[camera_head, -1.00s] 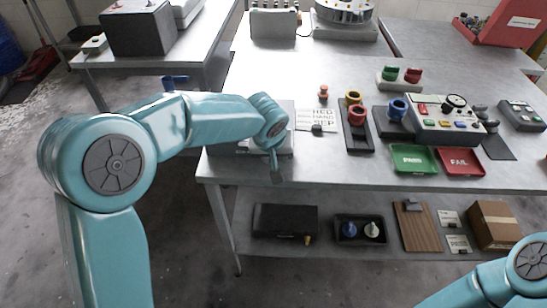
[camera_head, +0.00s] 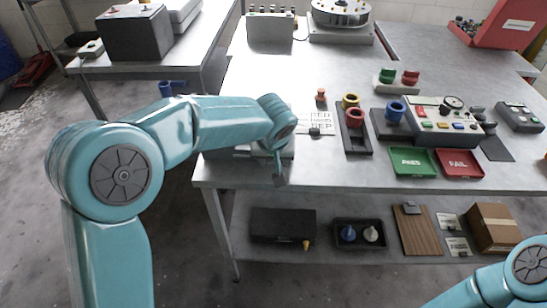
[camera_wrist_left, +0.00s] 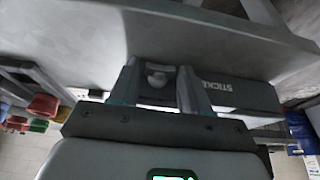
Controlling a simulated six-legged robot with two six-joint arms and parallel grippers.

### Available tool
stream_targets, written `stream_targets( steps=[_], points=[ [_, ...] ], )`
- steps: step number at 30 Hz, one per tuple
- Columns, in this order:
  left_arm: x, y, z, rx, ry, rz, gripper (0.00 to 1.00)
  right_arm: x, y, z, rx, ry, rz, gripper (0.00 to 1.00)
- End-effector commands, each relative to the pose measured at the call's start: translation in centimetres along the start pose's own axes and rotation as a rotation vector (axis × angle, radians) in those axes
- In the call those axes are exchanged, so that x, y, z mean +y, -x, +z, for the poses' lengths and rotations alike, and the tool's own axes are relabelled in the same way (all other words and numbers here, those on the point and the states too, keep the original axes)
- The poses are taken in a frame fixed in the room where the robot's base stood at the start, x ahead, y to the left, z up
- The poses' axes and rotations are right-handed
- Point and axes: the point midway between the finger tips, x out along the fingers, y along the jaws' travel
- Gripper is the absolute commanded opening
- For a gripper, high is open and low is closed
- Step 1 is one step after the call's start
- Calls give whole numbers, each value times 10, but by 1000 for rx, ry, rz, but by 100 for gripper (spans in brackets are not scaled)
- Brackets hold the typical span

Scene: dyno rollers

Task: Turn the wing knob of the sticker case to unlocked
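The sticker case shows in the left wrist view as a dark box (camera_wrist_left: 240,92) with light letters reading "STICKE". A pale, rounded wing knob (camera_wrist_left: 158,76) stands out from it. My left gripper (camera_wrist_left: 160,92) is open, with one finger on each side of the knob and gaps visible. I cannot tell the knob's exact setting. In the head view my left gripper (camera_head: 279,178) hangs by the table's front edge, and my arm hides most of the case (camera_head: 224,154) and the knob. My right gripper is out of view; only part of that arm shows.
A card with lettering (camera_head: 318,121) and a red-orange peg (camera_head: 320,95) are right of the case. Green (camera_head: 412,162) and red (camera_head: 460,164) trays lie farther right. A lower shelf (camera_head: 325,208) holds a black box (camera_head: 283,226). Bare tabletop lies around the card.

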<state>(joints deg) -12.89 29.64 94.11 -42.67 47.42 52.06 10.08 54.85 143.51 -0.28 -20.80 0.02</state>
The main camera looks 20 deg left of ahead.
Motion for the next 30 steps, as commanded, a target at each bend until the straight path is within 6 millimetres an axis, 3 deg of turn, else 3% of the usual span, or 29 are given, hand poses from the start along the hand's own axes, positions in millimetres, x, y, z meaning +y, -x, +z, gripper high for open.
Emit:
stream_targets(
  steps=[7, 21, 25, 30],
  points=[
    [0, 16, 0, 1, 1, 2, 47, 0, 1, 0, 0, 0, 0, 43],
    [1, 133, -1, 3, 0, 3, 47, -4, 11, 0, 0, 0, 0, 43],
    [0, 152, -1, 2, 0, 1, 47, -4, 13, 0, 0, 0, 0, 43],
    [0, 163, 0, 0, 0, 0, 47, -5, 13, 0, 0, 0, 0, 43]
  ],
)
